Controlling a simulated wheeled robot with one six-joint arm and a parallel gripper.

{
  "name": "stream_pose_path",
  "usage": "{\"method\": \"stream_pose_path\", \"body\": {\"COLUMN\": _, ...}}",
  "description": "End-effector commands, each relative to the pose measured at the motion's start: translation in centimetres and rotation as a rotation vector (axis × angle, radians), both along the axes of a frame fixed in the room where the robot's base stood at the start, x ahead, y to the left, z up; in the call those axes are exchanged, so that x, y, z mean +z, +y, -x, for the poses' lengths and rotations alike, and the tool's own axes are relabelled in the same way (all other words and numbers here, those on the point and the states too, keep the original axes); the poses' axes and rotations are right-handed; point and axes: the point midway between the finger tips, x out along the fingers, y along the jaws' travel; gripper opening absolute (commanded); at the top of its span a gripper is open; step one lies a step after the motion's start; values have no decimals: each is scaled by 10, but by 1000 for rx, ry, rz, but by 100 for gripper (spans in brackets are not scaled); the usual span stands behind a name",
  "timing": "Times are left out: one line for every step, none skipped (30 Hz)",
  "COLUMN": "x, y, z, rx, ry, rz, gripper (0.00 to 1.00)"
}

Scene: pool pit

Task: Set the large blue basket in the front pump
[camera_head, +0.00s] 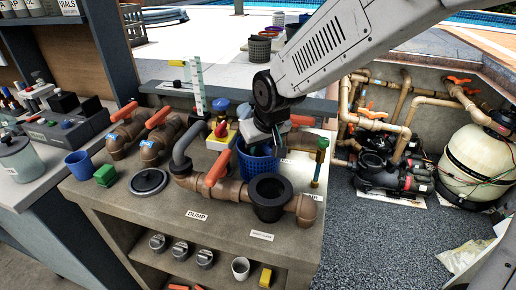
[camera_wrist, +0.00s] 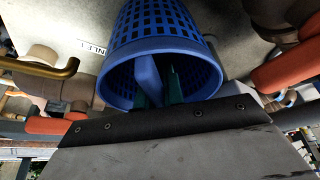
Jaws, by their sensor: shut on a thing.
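The large blue basket (camera_head: 257,163) has lattice sides. It hangs upright below my gripper (camera_head: 268,135), just behind the open black pot of the front pump (camera_head: 268,208) in the head view. I cannot tell whether its bottom touches the bench. In the wrist view the basket (camera_wrist: 172,22) fills the top middle, its open rim toward me. My gripper's dark fingers (camera_wrist: 157,88) reach inside the rim and are shut on a blue upright part of the basket. The pot's round opening looks empty, its inside dark.
The bench (camera_head: 150,215) carries brown pipes with orange valve handles (camera_head: 218,168) left of the pot. A brass-and-green upright fitting (camera_head: 319,165) stands right of the basket.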

Motion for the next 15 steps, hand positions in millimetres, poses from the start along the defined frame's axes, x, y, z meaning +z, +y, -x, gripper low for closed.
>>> {"method": "stream_pose_path", "body": {"x": -4, "y": 0, "z": 0, "rx": 0, "ry": -1, "rz": 0, "gripper": 0}}
{"method": "stream_pose_path", "body": {"x": -4, "y": 0, "z": 0, "rx": -1, "ry": -2, "rz": -1, "gripper": 0}}
{"method": "stream_pose_path", "body": {"x": -5, "y": 0, "z": 0, "rx": -1, "ry": -2, "rz": -1, "gripper": 0}}
{"method": "stream_pose_path", "body": {"x": -5, "y": 0, "z": 0, "rx": -1, "ry": -2, "rz": -1, "gripper": 0}}
{"method": "stream_pose_path", "body": {"x": -5, "y": 0, "z": 0, "rx": -1, "ry": -2, "rz": -1, "gripper": 0}}
{"method": "stream_pose_path", "body": {"x": -5, "y": 0, "z": 0, "rx": -1, "ry": -2, "rz": -1, "gripper": 0}}
{"method": "stream_pose_path", "body": {"x": -5, "y": 0, "z": 0, "rx": -1, "ry": -2, "rz": -1, "gripper": 0}}
{"method": "stream_pose_path", "body": {"x": -5, "y": -1, "z": 0, "rx": -1, "ry": -2, "rz": -1, "gripper": 0}}
{"method": "stream_pose_path", "body": {"x": -5, "y": -1, "z": 0, "rx": -1, "ry": -2, "rz": -1, "gripper": 0}}
{"method": "stream_pose_path", "body": {"x": -5, "y": -1, "z": 0, "rx": -1, "ry": -1, "rz": -1, "gripper": 0}}
{"method": "stream_pose_path", "body": {"x": -6, "y": -1, "z": 0, "rx": -1, "ry": -1, "rz": -1, "gripper": 0}}
{"method": "stream_pose_path", "body": {"x": -7, "y": -1, "z": 0, "rx": -1, "ry": 0, "rz": 0, "gripper": 0}}
{"method": "stream_pose_path", "body": {"x": -8, "y": -1, "z": 0, "rx": -1, "ry": 0, "rz": 0, "gripper": 12}}
{"method": "stream_pose_path", "body": {"x": -8, "y": -1, "z": 0, "rx": -1, "ry": 0, "rz": 0, "gripper": 21}}
{"method": "stream_pose_path", "body": {"x": -8, "y": -1, "z": 0, "rx": 0, "ry": 0, "rz": 0, "gripper": 31}}
